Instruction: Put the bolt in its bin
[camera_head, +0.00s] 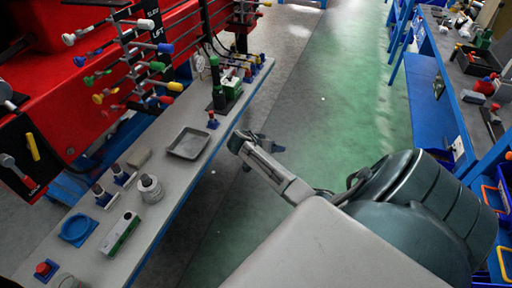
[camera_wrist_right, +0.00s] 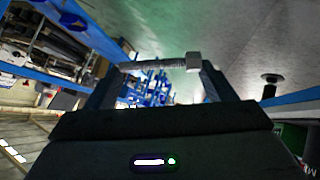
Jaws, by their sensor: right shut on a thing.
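My right gripper (camera_wrist_right: 158,72) is shut on a metal bolt (camera_wrist_right: 150,65) in the right wrist view. The bolt lies crosswise between the two fingers, its square-looking head (camera_wrist_right: 193,61) at the right finger. In the head view my right gripper (camera_head: 258,141) is beyond the right edge of the long grey bench, over the floor; the bolt cannot be made out there. Blue bins (camera_head: 504,190) stand at the right edge of the head view, partly cut off. I cannot tell which is the bolt's bin. My left gripper is not in view.
The grey bench (camera_head: 160,195) at left holds a shallow metal tray (camera_head: 188,143), a round blue dish (camera_head: 77,230), a grey weight (camera_head: 150,188) and a green-white box (camera_head: 120,233). A red machine with colored levers stands behind. Green floor (camera_head: 345,95) is clear between the benches.

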